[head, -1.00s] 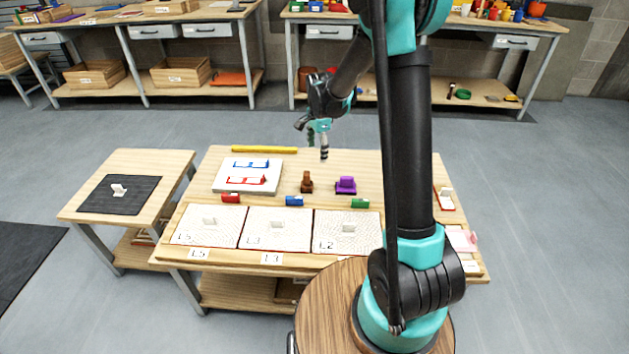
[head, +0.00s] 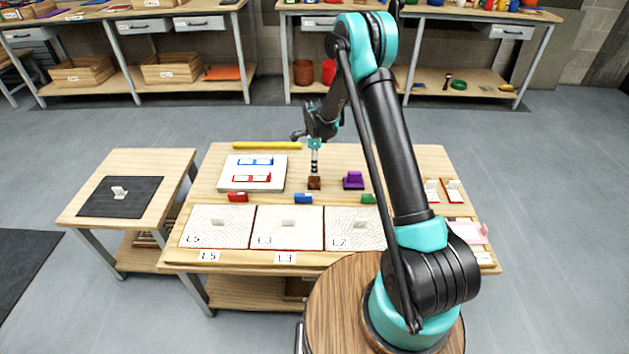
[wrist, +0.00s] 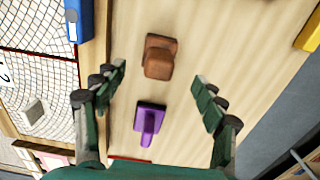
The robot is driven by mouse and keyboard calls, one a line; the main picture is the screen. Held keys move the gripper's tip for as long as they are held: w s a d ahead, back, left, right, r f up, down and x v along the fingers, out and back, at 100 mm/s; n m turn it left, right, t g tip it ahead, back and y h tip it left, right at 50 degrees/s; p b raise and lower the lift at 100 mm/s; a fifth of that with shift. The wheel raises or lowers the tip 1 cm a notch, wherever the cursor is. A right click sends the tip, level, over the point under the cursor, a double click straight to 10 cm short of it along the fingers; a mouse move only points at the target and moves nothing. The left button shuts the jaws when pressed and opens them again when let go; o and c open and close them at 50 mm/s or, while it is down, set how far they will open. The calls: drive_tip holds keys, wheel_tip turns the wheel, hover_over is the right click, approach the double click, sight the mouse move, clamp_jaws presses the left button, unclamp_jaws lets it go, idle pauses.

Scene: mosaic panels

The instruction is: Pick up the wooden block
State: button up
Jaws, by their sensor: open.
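The brown wooden block (head: 314,184) stands on the table, with a base and a raised upper part. It also shows in the wrist view (wrist: 159,58), ahead of my gripper (wrist: 160,78) and roughly centred between the two fingertips. My gripper is open and empty. In the head view my gripper (head: 314,168) points down directly over the block and partly hides its top. From these views I cannot tell the exact height left between the fingertips and the block.
A purple block (head: 353,181) stands close to the right of the brown one. Red (head: 238,197), blue (head: 303,198) and green (head: 368,198) pieces lie in front. A white board (head: 230,172) is left. A yellow bar (head: 267,146) lies behind. Gridded panels (head: 270,238) line the front.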

sight(314, 180)
wheel_tip(314, 180, down, 9)
drive_tip(key=shift+f, duration=0.2)
idle(0.4)
drive_tip(key=shift+c, duration=0.2)
drive_tip(key=c, duration=1.2)
